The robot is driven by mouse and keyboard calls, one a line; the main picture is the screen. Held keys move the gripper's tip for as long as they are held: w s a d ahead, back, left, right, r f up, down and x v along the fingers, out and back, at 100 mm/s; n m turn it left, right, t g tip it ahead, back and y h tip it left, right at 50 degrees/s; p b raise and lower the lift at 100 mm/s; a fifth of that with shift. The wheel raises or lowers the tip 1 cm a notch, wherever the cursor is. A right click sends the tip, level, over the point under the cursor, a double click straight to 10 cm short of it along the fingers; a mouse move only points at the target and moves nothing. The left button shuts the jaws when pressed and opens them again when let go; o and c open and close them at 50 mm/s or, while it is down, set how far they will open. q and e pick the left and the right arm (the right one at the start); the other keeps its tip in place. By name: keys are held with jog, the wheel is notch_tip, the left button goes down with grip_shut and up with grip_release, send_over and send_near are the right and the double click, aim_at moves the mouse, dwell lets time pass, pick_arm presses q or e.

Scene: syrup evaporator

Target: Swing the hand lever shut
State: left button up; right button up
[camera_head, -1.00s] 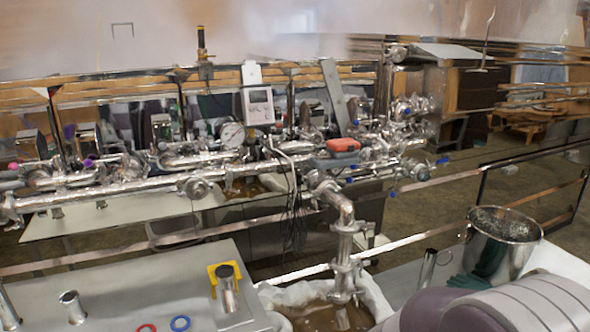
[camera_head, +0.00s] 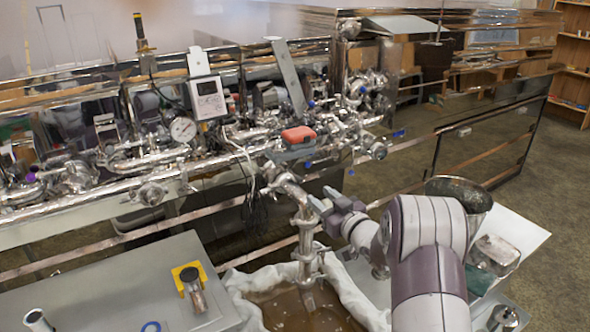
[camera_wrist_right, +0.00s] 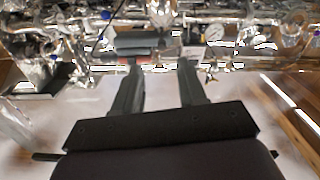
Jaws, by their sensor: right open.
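A steel downpipe (camera_head: 305,228) with clamped fittings drops from the manifold toward a white-lined tub of brown liquid. A small fitting juts from its lower part; I cannot tell whether it is the hand lever or how that lever stands. My right gripper (camera_head: 320,201) is beside the upper part of the downpipe, close to the pipe elbow. In the right wrist view my right gripper (camera_wrist_right: 160,76) is open with nothing between its fingers, which point toward the blurred pipework. My left gripper is not in view.
The white-lined tub (camera_head: 250,290) sits below the downpipe. A red-orange object (camera_head: 298,134) rests on the manifold near a gauge (camera_head: 183,130) and a display box (camera_head: 208,98). A grey table (camera_head: 110,285) is at front left. A steel bucket (camera_head: 465,190) stands behind my right arm.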

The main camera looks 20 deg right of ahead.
aim_at(299, 179)
jog(key=w+p, duration=0.1)
jog(key=w, duration=0.3)
jog(key=w+a+p, duration=0.1)
jog(key=w, duration=0.2)
jog(key=w+a+p, duration=0.1)
jog(key=w, duration=0.3)
jog(key=shift+w+r+p, duration=0.15)
jog(key=shift+w+p, duration=0.15)
jog(key=shift+p, duration=0.1)
jog(key=shift+w+a, duration=0.1)
jog(key=shift+w, duration=0.45)
jog(key=shift+c, duration=0.3)
grip_shut()
